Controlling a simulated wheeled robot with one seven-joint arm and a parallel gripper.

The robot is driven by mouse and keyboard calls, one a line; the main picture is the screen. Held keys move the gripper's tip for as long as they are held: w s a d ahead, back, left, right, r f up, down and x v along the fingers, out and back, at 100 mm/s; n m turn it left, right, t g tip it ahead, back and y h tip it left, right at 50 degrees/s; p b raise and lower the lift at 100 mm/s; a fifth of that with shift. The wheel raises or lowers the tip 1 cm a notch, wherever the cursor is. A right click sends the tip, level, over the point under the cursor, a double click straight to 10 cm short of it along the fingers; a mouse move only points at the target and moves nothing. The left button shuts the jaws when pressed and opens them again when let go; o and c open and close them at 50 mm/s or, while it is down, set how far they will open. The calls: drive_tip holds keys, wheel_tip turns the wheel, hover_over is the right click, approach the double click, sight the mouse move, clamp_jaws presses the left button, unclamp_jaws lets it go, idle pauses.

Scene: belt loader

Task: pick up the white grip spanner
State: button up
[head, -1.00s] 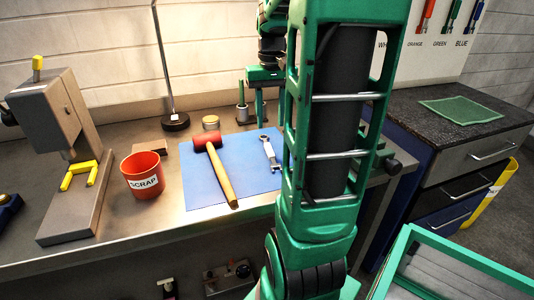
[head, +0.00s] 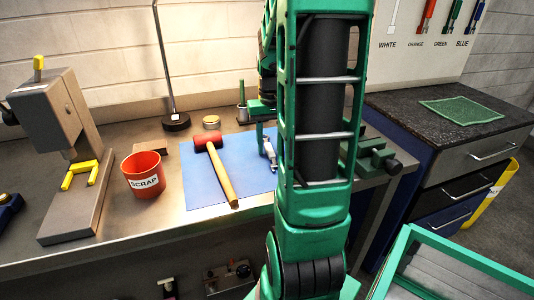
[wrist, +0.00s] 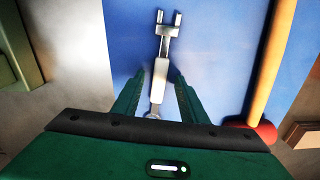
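The spanner with the white grip (wrist: 159,82) lies on the blue mat, its open jaw toward the top of the wrist view. In the head view the spanner (head: 269,150) is partly hidden by my arm. My gripper (wrist: 159,76) is open, with one green finger on each side of the white grip and visible gaps between. I cannot tell how high the fingertips are above the mat. In the head view my gripper (head: 266,138) is at the spanner, largely hidden behind my arm.
A red-headed mallet (head: 222,172) lies left of the spanner on the blue mat (head: 197,185). A red scrap cup (head: 143,174) and a grey press (head: 62,125) stand further left. A green vise (head: 372,157) is at the bench's right end. A lamp base (head: 176,122) stands behind.

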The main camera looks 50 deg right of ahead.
drive_tip(key=shift+f, duration=0.2)
clamp_jaws()
drive_tip(key=shift+r, duration=0.15)
